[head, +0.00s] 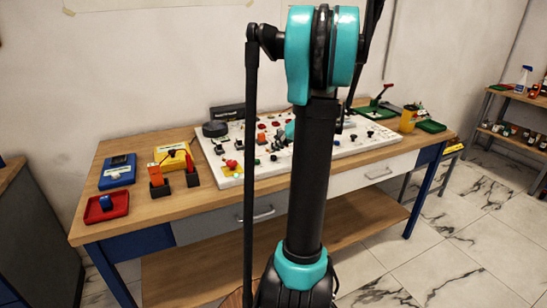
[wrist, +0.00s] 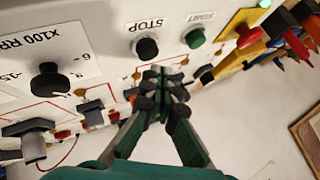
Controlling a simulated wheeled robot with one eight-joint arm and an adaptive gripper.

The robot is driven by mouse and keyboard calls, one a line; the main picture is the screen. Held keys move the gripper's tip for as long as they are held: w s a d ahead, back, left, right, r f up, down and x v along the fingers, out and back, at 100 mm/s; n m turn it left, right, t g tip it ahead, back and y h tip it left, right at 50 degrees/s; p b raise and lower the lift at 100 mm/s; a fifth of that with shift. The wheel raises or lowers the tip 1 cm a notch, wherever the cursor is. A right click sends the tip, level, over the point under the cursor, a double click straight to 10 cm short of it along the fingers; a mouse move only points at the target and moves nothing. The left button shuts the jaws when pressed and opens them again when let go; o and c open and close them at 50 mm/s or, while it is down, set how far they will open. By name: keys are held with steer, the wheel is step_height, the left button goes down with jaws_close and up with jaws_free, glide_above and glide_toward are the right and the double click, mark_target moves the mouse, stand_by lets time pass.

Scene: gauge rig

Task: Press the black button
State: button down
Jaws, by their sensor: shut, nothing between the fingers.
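The black button (wrist: 146,48) is a round cap below a STOP label on the white panel in the wrist view. A green button (wrist: 195,38) is to its right, under another label. My gripper (wrist: 163,76) is shut and empty. Its fingertips appear just below and slightly right of the black button in the picture. A gap shows between them and the button in the picture; I cannot tell the distance in depth. In the head view my arm hides the gripper and part of the white panel (head: 350,145), so I cannot pick out the black button there.
A black knob (wrist: 50,82), grey-and-black switches (wrist: 90,110) and a red button (wrist: 248,36) on yellow are around the gripper. The wooden table (head: 150,215) also holds a red tray (head: 106,212), a blue box (head: 117,172) and a yellow container (head: 408,118).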

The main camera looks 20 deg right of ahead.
mark_target(275, 156)
steer(key=shift+f, duration=0.15)
steer(key=shift+f, duration=0.3)
steer(key=shift+f, duration=0.5)
stand_by(0.8)
steer(key=shift+r, duration=0.95)
steer(key=shift+r, duration=2.5)
